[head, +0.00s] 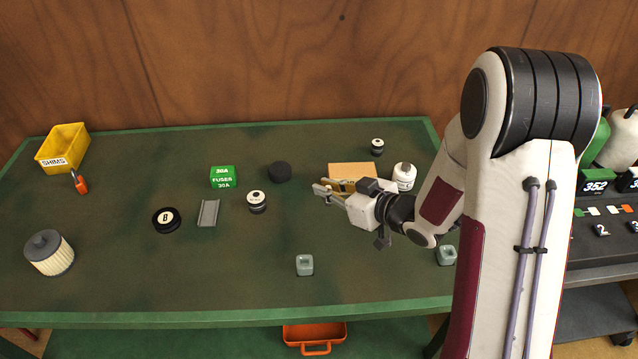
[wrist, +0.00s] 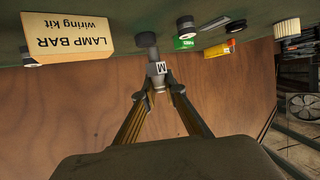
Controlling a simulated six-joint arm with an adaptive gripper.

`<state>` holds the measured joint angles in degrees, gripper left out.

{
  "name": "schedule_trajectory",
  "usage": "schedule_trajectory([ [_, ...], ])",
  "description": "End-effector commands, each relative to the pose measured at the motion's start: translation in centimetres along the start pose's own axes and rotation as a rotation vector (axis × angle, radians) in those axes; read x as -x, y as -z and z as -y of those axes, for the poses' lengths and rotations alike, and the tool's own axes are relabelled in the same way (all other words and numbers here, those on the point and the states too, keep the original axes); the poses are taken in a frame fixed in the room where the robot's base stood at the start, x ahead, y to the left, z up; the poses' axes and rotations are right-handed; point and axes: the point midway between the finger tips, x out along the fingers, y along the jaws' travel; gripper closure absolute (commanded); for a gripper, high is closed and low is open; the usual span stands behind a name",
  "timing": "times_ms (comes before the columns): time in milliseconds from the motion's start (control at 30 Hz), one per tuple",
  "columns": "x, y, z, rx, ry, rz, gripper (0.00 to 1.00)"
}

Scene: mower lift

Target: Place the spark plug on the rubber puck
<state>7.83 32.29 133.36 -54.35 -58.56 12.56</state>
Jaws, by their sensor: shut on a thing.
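My gripper (head: 328,191) is raised over the middle of the table, shut on a small grey piece. In the wrist view, this piece (wrist: 157,68) carries a white label marked M and sits between my fingertips (wrist: 159,88); I take it as the spark plug. A plain black round block (head: 280,172) stands left of and behind my gripper, and it also shows in the wrist view (wrist: 146,39). A flat black disc (head: 167,228) with a white B lies farther left. I cannot tell for certain which is the rubber puck. The held piece is apart from both.
A lamp bar box (head: 352,170) and a white bottle (head: 404,177) stand behind my gripper. A green fuse box (head: 223,177), a grey channel (head: 209,213) and a small jar (head: 257,202) stand left. A grey block (head: 305,265) lies in front.

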Motion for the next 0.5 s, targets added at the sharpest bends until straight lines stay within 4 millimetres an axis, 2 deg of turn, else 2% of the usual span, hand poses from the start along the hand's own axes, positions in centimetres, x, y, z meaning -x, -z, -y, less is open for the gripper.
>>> schedule_trajectory([
  [267, -1.4, -0.5, 1.7, 0.013, 0.034, -0.003, 1.0],
  [500, -4.8, 0.8, 2.1, 0.04, 0.091, -0.007, 1.0],
])
